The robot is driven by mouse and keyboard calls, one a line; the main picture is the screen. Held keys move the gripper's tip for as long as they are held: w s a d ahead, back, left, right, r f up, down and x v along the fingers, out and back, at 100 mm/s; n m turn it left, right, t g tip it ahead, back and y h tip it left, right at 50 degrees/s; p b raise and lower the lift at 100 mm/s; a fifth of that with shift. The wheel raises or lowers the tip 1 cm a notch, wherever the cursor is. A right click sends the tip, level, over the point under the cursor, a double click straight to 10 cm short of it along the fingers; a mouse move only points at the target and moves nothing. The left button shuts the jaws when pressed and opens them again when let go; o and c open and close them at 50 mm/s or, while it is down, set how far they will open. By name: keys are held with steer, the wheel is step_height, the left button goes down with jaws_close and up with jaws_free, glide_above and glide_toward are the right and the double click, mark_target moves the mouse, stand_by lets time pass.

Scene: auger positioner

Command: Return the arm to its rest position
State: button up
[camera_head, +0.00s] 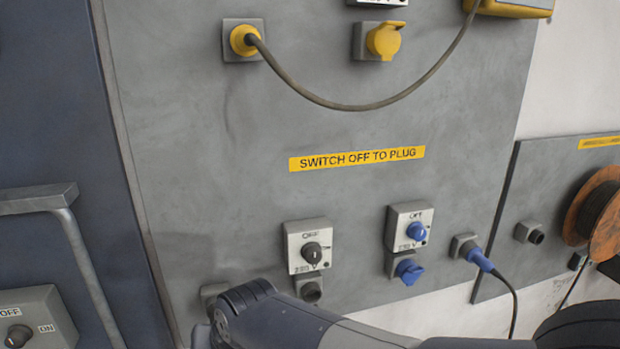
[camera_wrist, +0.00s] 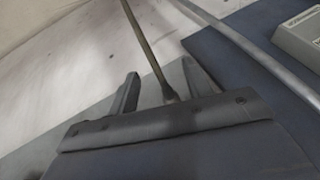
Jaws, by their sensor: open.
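My gripper (camera_wrist: 160,72) shows in the wrist view with its two dark fingers spread apart. A thin brownish cable or rod (camera_wrist: 143,38) runs down the picture and passes behind the gripper body between the fingers. I cannot tell whether it touches the gripper, but the fingers are not closed on it. In the head view, my dark arm reaches in along the bottom edge, in front of the lower part of the grey panel (camera_head: 230,150). The fingers cannot be made out there.
The panel carries a black-knob switch (camera_head: 311,252), a blue-knob switch (camera_head: 416,231) and a blue plug (camera_head: 480,260) with a cable. A yellow plug (camera_head: 243,40) has a hanging cable. A metal rail (camera_head: 90,270) and a grey switch box (camera_head: 40,312) are at left, an orange reel (camera_head: 605,225) at right.

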steer(key=shift+s+d+b, duration=0.15)
steer(key=shift+d, duration=0.7)
steer(key=shift+s+d+b, duration=0.15)
steer(key=shift+d, duration=0.7)
steer(key=shift+r, duration=0.1)
